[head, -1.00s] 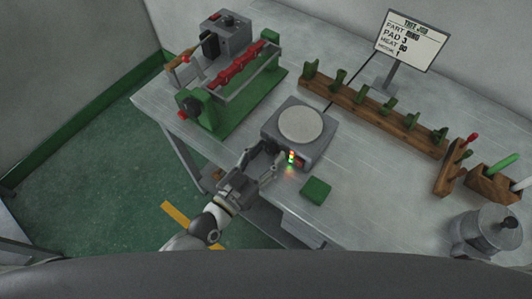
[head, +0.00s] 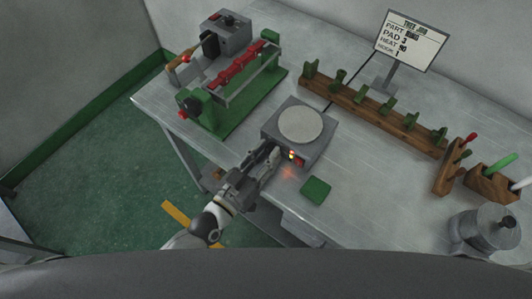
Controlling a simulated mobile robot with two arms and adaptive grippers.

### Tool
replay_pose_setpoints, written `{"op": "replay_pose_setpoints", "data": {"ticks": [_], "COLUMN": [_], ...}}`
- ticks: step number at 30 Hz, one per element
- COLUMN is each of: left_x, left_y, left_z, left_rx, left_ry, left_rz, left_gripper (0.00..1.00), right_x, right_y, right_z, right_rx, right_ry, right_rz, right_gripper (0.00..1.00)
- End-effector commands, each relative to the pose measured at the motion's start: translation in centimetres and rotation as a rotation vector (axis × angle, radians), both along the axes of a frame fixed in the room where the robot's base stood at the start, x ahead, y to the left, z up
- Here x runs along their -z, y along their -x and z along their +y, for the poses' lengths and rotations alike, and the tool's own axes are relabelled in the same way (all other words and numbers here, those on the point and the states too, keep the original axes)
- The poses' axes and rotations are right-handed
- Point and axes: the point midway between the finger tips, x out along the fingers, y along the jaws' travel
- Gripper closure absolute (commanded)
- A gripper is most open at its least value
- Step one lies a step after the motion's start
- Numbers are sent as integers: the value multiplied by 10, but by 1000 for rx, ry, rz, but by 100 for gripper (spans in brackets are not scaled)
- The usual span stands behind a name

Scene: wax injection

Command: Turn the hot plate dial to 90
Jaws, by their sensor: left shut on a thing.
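The hot plate (head: 316,145) is a grey box with a pale round top (head: 301,124), standing near the front edge of the table. Small lights (head: 292,154) glow red and yellow on its front face. My left gripper (head: 272,156) is at the left part of that front face. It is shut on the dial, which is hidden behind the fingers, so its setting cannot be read. A sign (head: 410,42) at the back shows a part line, pad 3, and a heat line that seems to read 90. My right gripper is not in view.
A green machine with a red bar (head: 235,95) stands to the left. A wooden rack (head: 375,110), holders (head: 495,185) and a grey pot (head: 482,230) stand to the right.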

Motion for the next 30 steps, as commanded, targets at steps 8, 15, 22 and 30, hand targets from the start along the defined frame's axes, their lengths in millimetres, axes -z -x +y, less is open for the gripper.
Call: {"op": "replay_pose_setpoints", "data": {"ticks": [8,15,22,30], "left_x": [0,0,0,0], "left_y": [0,0,0,1], "left_z": [0,0,0,0], "left_rx": [0,0,0,0], "left_ry": [94,94,93,92], "left_rz": [67,67,68,67], "left_gripper": [97,97,51,51], "right_x": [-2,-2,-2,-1], "right_y": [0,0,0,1], "right_z": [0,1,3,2], "right_rx": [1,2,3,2], "right_ry": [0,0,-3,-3], "right_rz": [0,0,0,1], "right_gripper": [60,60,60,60]}}
